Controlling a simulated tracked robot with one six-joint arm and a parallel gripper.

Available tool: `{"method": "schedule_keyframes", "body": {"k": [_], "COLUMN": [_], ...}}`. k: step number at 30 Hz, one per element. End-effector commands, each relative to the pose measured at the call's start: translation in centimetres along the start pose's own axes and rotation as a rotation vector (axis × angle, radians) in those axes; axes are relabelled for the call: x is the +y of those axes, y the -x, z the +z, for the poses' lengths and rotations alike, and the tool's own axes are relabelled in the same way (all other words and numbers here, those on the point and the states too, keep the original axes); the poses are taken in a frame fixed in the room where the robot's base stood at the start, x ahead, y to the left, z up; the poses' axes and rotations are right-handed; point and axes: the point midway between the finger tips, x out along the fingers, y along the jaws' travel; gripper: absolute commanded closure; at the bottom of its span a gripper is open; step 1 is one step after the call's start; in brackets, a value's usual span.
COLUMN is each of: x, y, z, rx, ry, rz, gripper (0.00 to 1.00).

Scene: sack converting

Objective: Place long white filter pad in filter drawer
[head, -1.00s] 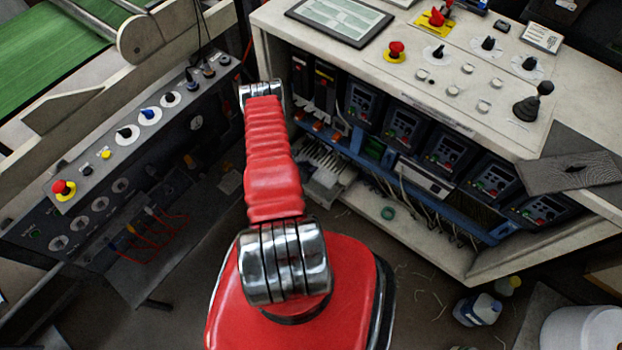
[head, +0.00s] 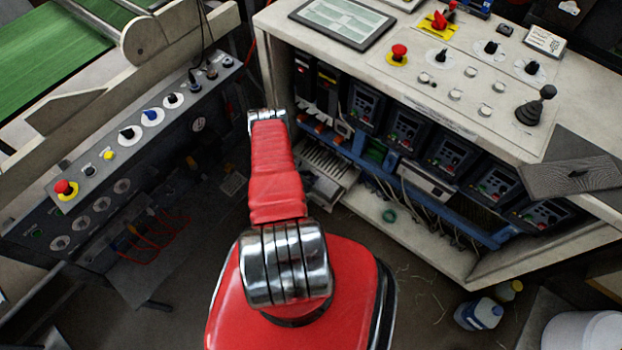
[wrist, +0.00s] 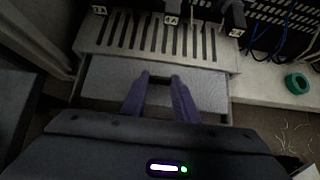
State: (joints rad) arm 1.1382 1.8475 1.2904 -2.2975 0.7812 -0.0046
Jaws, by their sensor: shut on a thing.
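In the wrist view the long white filter pad (wrist: 207,88) shows as a pale grey, textured strip running left to right. My gripper (wrist: 159,79) is over its middle, its two purple fingers shut on the pad at a small dark piece between the tips. The filter drawer (wrist: 229,108) shows as a thin frame around the pad, below a pale slotted panel (wrist: 190,62). The pad appears to lie within the drawer's outline; I cannot tell whether it rests on the bottom. In the head view my red arm hides the gripper and pad.
Numbered tags hang above the slotted panel. A green ring (wrist: 297,83) lies on the pale shelf to the right, with blue cables behind. In the head view a control cabinet (head: 440,100) stands right and a switch panel (head: 130,150) left. Bottles (head: 478,314) stand on the floor.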

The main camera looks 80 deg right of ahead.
Motion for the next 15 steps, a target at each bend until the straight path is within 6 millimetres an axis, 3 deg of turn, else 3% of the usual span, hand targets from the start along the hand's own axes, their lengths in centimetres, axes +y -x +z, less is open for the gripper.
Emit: {"method": "schedule_keyframes", "body": {"k": [15], "x": [0.0], "y": [-2.5], "z": [-2.6], "rx": [0.000], "ry": [0.000], "rz": [0.001], "gripper": [0.98]}}
